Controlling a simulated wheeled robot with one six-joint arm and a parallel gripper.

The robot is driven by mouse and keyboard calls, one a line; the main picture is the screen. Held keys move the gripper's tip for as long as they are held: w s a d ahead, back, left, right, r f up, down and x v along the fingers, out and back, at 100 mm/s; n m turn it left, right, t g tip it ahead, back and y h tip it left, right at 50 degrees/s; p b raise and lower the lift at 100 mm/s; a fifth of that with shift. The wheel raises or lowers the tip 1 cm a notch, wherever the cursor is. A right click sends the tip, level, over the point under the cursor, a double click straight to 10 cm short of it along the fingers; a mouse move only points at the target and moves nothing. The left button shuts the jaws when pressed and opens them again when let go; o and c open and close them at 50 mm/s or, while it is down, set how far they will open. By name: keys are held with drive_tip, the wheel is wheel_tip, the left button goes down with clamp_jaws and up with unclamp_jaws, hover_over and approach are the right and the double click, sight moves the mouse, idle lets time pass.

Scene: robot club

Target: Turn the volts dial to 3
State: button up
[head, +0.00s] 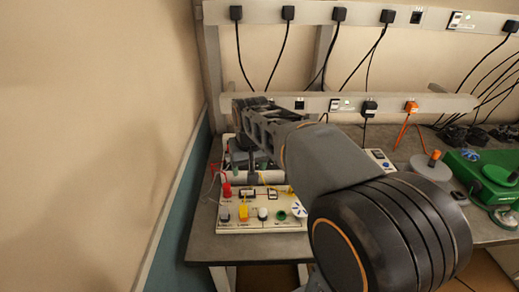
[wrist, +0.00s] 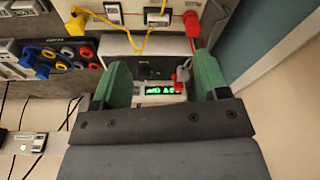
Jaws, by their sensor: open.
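In the wrist view my gripper (wrist: 162,70) is open, with its two green fingers apart and nothing seen gripped between them. Beyond and between the fingers is a dark-fronted unit with a lit green display (wrist: 164,89); its digits are too blurred to read. A small red and grey part (wrist: 182,76) sits by the display, near the right finger. I cannot tell which part is the volts dial or read its setting. In the head view my arm reaches over the bench's left end and hides much of the unit there; the fingertips are not clear.
A cream panel (head: 262,226) with coloured knobs and a blue-and-white disc (head: 298,210) lies at the bench's front left. A green machine (head: 482,178) stands at the right. Socket rails (head: 350,104) with hanging cables run behind. The wall closes off the left side.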

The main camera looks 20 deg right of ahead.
drive_tip(key=w+d+r+m+g+p, duration=0.1)
drive_tip(key=w+d+p, duration=0.1)
drive_tip(key=w+d, duration=0.5)
drive_tip(key=w+d+r+m+g+p, duration=0.1)
drive_tip(key=w+d+m+p, duration=0.15)
drive_tip(key=w, duration=0.85)
drive_tip(key=shift+n, duration=0.25)
wheel_tip(320, 180, down, 14)
drive_tip(key=shift+s+d+f+p, duration=0.1)
drive_tip(key=shift+s+f+p, duration=0.05)
drive_tip(key=shift+p, duration=0.6)
drive_tip(key=shift+d, duration=0.1)
drive_tip(key=c, duration=0.9)
drive_tip(key=shift+c, duration=0.2)
